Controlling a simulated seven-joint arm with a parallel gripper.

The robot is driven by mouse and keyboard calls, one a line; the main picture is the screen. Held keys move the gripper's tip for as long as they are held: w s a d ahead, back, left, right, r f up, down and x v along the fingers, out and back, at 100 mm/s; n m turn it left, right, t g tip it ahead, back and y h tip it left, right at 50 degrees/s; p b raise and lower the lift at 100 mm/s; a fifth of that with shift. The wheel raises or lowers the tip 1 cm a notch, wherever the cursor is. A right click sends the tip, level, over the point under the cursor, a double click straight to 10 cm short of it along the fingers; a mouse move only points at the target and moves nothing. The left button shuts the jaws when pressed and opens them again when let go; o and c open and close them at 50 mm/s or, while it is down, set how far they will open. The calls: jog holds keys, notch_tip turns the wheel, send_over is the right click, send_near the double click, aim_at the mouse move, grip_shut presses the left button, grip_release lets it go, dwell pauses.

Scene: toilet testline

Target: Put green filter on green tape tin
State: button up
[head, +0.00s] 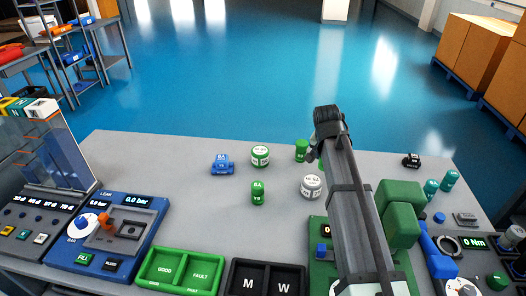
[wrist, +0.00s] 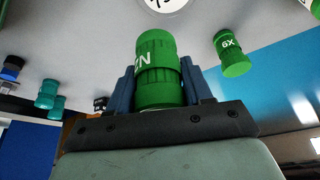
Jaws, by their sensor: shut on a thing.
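My gripper (wrist: 160,85) is shut on a green filter (wrist: 158,62), a ribbed cylinder with white lettering, held between its two blue fingers. In the head view my arm largely hides the gripper and the held filter. The green tape tin (head: 260,154), round with a white label on top, stands on the table left of my arm, apart from the gripper. Another green filter (head: 258,192) stands in front of the tin. A green cylinder (head: 302,150) shows to its right, beside my arm. The wrist view shows a green filter marked 6X (wrist: 232,55), apart from my fingers.
A white tin (head: 311,186) stands close left of my arm. A blue part (head: 222,164) lies left of the green tin. Green GOOD/FAULT trays (head: 180,270) and a black tray (head: 266,279) line the front. The table's left middle is clear.

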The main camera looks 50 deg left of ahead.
jog(key=s+a+r+n+y, duration=0.15)
jog(key=s+a, duration=0.25)
jog(key=a, duration=0.4)
jog(key=s+a+r+n+h, duration=0.1)
jog(key=s+a+r, duration=0.1)
jog(key=s+a, duration=0.5)
notch_tip(320, 180, up, 2)
send_over(262, 146)
jog(key=s+d, duration=0.1)
jog(key=s, duration=0.1)
jog(key=shift+y, duration=0.25)
jog(key=shift+w+d+f, duration=0.1)
jog(key=shift+w+f, duration=0.05)
jog(key=shift+f, duration=2.25)
jog(key=shift+w+f, duration=0.1)
jog(key=shift+f, duration=2.3)
jog(key=shift+f, duration=0.1)
jog(key=o, duration=1.1)
jog(key=shift+c, duration=0.2)
jog(key=v, duration=1.2)
jog(key=shift+w+g, duration=0.25)
jog(key=shift+g, duration=0.05)
